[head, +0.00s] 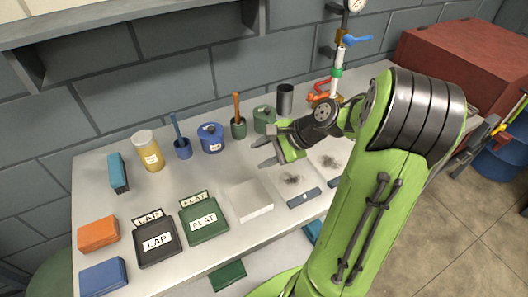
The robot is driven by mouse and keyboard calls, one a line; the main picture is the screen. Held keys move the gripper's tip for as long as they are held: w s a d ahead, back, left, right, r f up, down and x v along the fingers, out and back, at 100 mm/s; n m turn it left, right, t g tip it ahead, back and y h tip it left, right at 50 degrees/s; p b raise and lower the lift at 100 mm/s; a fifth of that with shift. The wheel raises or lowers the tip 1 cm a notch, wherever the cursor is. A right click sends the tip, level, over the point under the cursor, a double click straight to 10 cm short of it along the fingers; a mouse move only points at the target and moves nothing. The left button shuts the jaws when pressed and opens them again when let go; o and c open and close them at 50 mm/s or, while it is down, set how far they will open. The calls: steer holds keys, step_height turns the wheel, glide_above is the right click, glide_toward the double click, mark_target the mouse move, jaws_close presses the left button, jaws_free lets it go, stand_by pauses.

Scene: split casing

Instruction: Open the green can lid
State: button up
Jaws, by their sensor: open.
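The green can (262,121) stands upright toward the back of the workbench, just right of a green pot with an orange-handled brush. Its green lid (264,111) appears to be on top, with a small dark feature near its middle. My gripper (262,153) is open and empty, in front of the can, with its fingers pointing left. My arm reaches in from the right and partly covers the can's lower right side.
A blue can (211,139), blue pot (182,149) and yellow jar (148,152) stand to the left. A dark cylinder (285,99) stands behind my wrist. LAP (158,241) and FLAT (205,221) boxes and a white block (250,200) lie in front.

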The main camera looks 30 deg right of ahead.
steer(key=shift+a, duration=0.15)
steer(key=s+a+r+n+g+h+p, duration=0.1)
steer(key=s+a+r+n+g+h, duration=0.3)
steer(key=a+n, duration=0.55)
steer(key=s+a+r+n+t, duration=0.1)
steer(key=s+r+n, duration=0.2)
steer(key=s, duration=0.3)
steer(key=s+a+r+n+t+h, duration=0.1)
steer(key=s+a+r+n, duration=0.1)
steer(key=s+n, duration=0.4)
steer(key=shift+s+a+r+t+h+p, duration=0.15)
steer(key=shift+s+r+t+h+p, duration=0.2)
steer(key=shift+s, duration=0.35)
